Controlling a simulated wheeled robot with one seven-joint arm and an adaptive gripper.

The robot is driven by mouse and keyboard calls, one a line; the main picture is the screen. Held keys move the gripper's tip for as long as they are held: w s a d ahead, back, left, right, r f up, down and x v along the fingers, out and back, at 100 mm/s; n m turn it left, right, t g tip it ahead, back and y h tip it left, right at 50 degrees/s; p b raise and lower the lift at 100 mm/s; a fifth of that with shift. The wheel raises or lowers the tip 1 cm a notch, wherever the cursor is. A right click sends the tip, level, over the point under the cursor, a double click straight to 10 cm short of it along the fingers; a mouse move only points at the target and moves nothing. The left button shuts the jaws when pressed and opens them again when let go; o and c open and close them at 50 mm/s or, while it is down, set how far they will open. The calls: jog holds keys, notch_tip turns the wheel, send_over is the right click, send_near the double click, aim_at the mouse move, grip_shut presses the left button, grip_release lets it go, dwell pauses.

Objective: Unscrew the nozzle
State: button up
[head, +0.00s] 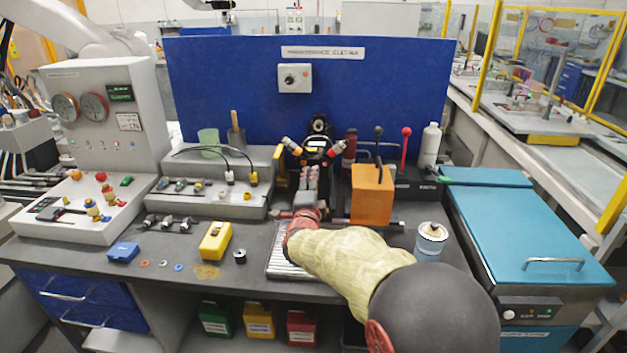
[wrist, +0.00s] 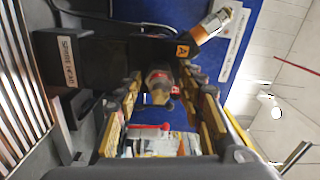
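A black stand (head: 318,140) at the foot of the blue board carries two angled nozzles, an orange-banded one (head: 291,145) on the left and a red-banded one (head: 338,147) on the right. My gripper (head: 309,172) is in front of and below the stand, pointing toward it. In the wrist view my gripper (wrist: 163,90) is open, with one finger on each side of a dark grey nozzle with a red band (wrist: 158,82). Gaps show between this nozzle and the fingers. A nozzle with an orange tag (wrist: 214,24) lies outside the fingers at the upper right.
An orange box (head: 372,195) and a black base with levers (head: 405,180) stand right of my gripper. A grey connector panel (head: 215,195) stands left. A slatted metal tray (head: 282,264) lies beneath my arm.

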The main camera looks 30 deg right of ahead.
jog(key=m, duration=0.5)
jog(key=shift+m, duration=1.4)
jog(key=shift+m, duration=1.2)
jog(key=m, duration=0.9)
jog(key=shift+m, duration=0.3)
jog(key=shift+c, duration=1.1)
jog(key=c, duration=0.7)
grip_shut()
